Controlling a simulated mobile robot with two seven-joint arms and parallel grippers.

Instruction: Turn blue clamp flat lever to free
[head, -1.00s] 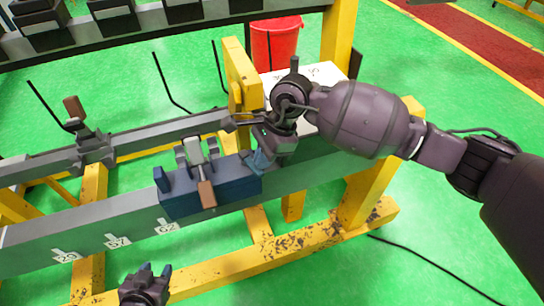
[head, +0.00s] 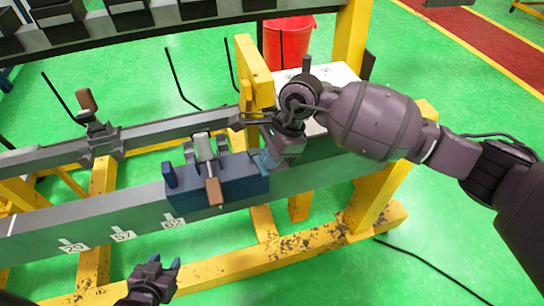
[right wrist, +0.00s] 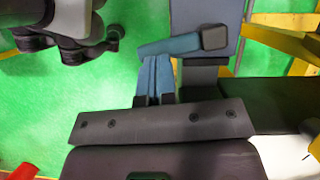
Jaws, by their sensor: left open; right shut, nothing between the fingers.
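The blue clamp (head: 236,187) sits on the grey beam in the head view, with a brown-gripped handle (head: 214,190) hanging over its front. In the right wrist view a flat blue lever with a dark end (right wrist: 180,46) lies across the tips of my right gripper (right wrist: 155,62). The right gripper's fingers are together and close to the lever; whether they touch it I cannot tell. In the head view the right gripper (head: 265,160) is at the clamp's right end, hiding that part. My left gripper (head: 167,268) is open and empty, low in the head view, apart from the clamp.
A second grey rail (head: 60,152) with another brown-gripped clamp (head: 88,102) runs behind. Yellow frame posts (head: 253,70) stand near the right gripper. A red bucket (head: 288,42) stands behind. Number labels (head: 122,236) mark the front beam.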

